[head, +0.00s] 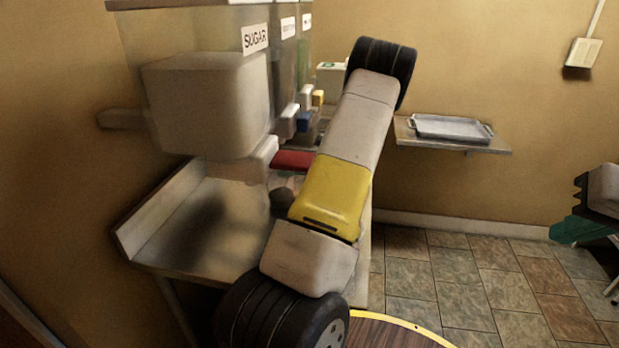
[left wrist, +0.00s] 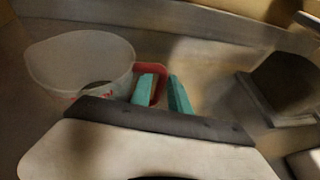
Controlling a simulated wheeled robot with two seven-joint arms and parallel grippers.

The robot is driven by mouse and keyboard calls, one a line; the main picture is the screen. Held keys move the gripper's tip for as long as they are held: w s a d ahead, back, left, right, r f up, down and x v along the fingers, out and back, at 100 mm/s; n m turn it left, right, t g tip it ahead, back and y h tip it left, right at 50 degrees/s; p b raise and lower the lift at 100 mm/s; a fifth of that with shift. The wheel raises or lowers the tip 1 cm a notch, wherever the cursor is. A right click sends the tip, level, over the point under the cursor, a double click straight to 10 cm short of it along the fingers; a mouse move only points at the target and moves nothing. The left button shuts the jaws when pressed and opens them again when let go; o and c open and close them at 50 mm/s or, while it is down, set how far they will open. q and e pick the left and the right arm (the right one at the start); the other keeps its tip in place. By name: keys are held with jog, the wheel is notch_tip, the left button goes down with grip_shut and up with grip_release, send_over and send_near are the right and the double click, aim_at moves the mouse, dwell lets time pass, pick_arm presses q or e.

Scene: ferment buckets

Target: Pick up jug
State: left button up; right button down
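The jug (left wrist: 82,62) is a translucent white vessel with a wide round mouth and a red handle (left wrist: 161,86), in the left wrist view. It stands on a metal surface. My left gripper (left wrist: 164,84) has teal fingers, one on each side of the handle's outer bar, the left finger within the loop. The fingers are apart, and some gap shows beside the bar. In the head view the jug and left gripper cannot be made out behind my arm. My right gripper (head: 578,230) is at the right edge, partly cut off, away from the counter.
A metal counter (head: 205,225) with a raised back edge runs along the left wall. Above it hang dispensers, the nearest labelled SUGAR (head: 255,39), with a large pale box (head: 205,100). A wall shelf (head: 480,147) holds a metal tray (head: 450,128). The tiled floor at right is open.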

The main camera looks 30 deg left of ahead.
pick_arm(q)
grip_shut()
dwell(1.3)
